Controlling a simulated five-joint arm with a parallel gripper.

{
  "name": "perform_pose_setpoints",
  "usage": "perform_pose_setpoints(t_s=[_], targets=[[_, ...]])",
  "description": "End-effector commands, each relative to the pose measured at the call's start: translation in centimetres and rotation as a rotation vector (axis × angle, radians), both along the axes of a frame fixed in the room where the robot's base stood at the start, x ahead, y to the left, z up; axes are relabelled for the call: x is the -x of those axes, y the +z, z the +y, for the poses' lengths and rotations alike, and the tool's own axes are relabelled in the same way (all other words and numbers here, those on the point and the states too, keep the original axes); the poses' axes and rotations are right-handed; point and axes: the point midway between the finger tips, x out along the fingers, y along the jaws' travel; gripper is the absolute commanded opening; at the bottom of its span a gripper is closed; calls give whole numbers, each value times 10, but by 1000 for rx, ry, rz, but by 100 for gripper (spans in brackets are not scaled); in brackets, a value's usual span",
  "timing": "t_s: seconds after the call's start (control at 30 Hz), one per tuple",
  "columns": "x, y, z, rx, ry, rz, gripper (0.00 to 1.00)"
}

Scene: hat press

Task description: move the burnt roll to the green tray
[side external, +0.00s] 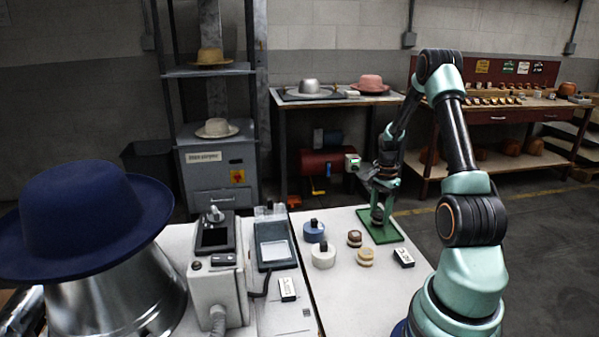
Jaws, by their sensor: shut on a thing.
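The green tray (394,233) lies flat on the white table, at its far right corner. My gripper (378,212) points down over the tray. It is shut on a small dark roll (378,216), which looks like the burnt roll and is mostly hidden by the fingers. The roll is low over the tray; I cannot tell whether it touches it.
A brown-topped roll (354,239), a tan roll (365,257), a blue roll (313,231) and a cream roll (323,256) stand left of the tray. A white label block (403,257) lies in front of it. A grey press machine (216,270) and blue hat (85,215) fill the left.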

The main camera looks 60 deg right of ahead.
Motion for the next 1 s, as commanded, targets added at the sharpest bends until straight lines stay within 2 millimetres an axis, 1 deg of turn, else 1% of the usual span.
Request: perform_pose_setpoints(t_s=[0.37, 0.4, 0.43, 0.47, 0.73, 0.83, 0.97, 1.0], targets=[[0, -3, 0, 1, 0, -1, 0], [0, -3, -1, 2, 0, -1, 65], [0, -3, -1, 2, 0, -1, 76], [0, -2, -1, 2, 0, -1, 80], [0, -2, 0, 1, 0, -1, 80], [0, 1, 0, 2, 0, -1, 80], [-1, 17, -1, 4, 0, -3, 80], [-1, 24, -2, 6, 0, -4, 80]])
